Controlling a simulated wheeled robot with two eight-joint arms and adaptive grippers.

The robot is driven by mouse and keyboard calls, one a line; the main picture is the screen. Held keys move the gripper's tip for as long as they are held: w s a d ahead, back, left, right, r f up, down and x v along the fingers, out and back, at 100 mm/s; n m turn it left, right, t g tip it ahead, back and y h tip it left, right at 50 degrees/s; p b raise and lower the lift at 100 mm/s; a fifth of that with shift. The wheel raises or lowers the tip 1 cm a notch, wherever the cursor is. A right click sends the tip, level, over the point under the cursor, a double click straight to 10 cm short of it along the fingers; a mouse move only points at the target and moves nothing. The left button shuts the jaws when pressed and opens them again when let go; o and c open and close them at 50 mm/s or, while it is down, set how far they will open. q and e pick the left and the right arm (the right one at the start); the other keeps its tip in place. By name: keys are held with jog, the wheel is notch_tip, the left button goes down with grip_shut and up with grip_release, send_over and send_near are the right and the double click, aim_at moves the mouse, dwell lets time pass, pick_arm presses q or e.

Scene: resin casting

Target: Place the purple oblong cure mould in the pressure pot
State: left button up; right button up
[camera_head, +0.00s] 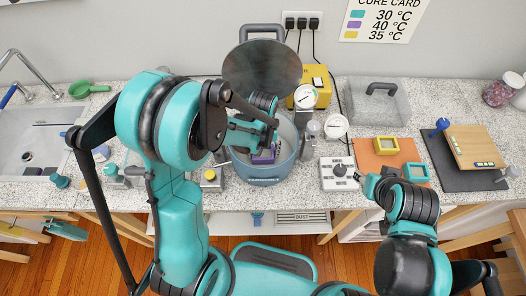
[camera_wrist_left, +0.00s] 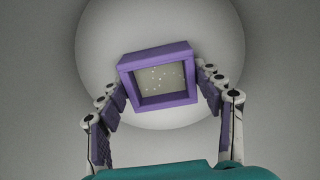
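The purple oblong mould (camera_head: 263,157) is inside the pressure pot, with part of it hidden by my left gripper. In the left wrist view the mould (camera_wrist_left: 156,103) is a purple frame with pale, speckled contents, slightly turned. My left gripper (camera_wrist_left: 160,82) has a finger against each side of it. The pressure pot (camera_head: 262,181) is a blue-grey round vessel with its lid (camera_head: 262,75) raised behind. The pot's pale floor (camera_wrist_left: 95,50) shows around the mould; I cannot tell whether the mould touches it. My right gripper (camera_head: 366,184) is by the white control box, its fingers unclear.
A white control box (camera_head: 333,184) with a black knob stands right of the pot. An orange mat (camera_head: 375,164) holds a yellow mould (camera_head: 386,145) and a teal mould (camera_head: 416,171). Gauges (camera_head: 336,126) and a yellow box (camera_head: 315,83) crowd the pot's right and rear.

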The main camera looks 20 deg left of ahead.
aim_at(263, 156)
pick_arm(q)
jog(key=shift+o, duration=1.4)
jog(key=shift+r, duration=0.1)
jog(key=shift+r+p, duration=0.35)
notch_tip(263, 156, up, 11)
jog(key=p, duration=0.3)
jog(key=s+a+r+m+t, duration=0.3)
jog(key=s+a+r+t, duration=0.1)
jog(key=s+r+t, duration=0.3)
jog(key=s+r, duration=0.2)
jog(key=s, duration=0.1)
jog(key=shift+s+a+r, duration=0.15)
jog(key=shift+a+r, duration=0.05)
jog(key=shift+a, duration=0.15)
